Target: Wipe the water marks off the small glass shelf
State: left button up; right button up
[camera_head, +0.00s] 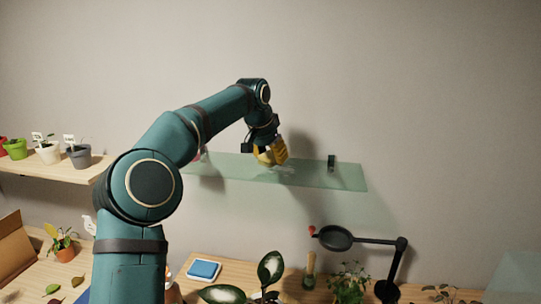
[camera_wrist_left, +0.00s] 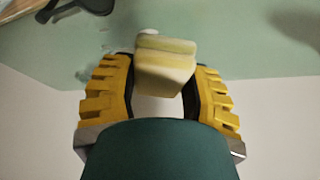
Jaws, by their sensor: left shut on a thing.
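The small glass shelf (camera_head: 335,177) is a clear, greenish pane on the wall; its surface fills the upper part of the left wrist view (camera_wrist_left: 262,52). Whitish water marks (camera_head: 284,170) show on it close to my left gripper (camera_head: 271,154). My left gripper's yellow fingers are shut on a pale yellow folded cloth (camera_wrist_left: 165,66), low over the middle of the shelf. I cannot tell whether the cloth touches the glass. In the head view the fingers mostly hide the cloth. My right gripper is not in view.
A small dark object (camera_head: 331,161) stands on the shelf's right part, and a pinkish thing (camera_head: 199,155) is at its left end. A wooden shelf (camera_head: 60,168) with several potted seedlings is at left. Below are a black-armed lamp or magnifier (camera_head: 337,238), plants and a blue-topped box (camera_head: 204,270).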

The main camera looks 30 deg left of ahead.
aim_at(285, 169)
pick_arm(q)
jog(key=shift+f+b, duration=0.65)
jog(key=shift+f, duration=0.3)
jog(key=shift+d, duration=0.15)
jog(key=shift+w+d+r+p, duration=0.15)
jog(key=shift+d+p, duration=0.15)
jog(key=shift+d, duration=0.35)
jog(key=shift+w+d+f+p, duration=0.15)
jog(key=shift+d+p, duration=0.1)
jog(key=shift+d, duration=0.35)
jog(key=shift+w+d, duration=0.2)
jog(key=shift+d, duration=0.55)
jog(key=shift+w+d, duration=0.2)
jog(key=shift+d, duration=0.55)
jog(key=shift+w+d, duration=0.2)
jog(key=shift+d, duration=0.55)
jog(key=shift+a, duration=0.15)
jog(key=shift+s+a+r, duration=0.1)
jog(key=shift+s+a, duration=0.15)
jog(key=shift+a, duration=0.65)
jog(key=shift+s+a, duration=0.25)
jog(key=shift+a, duration=0.65)
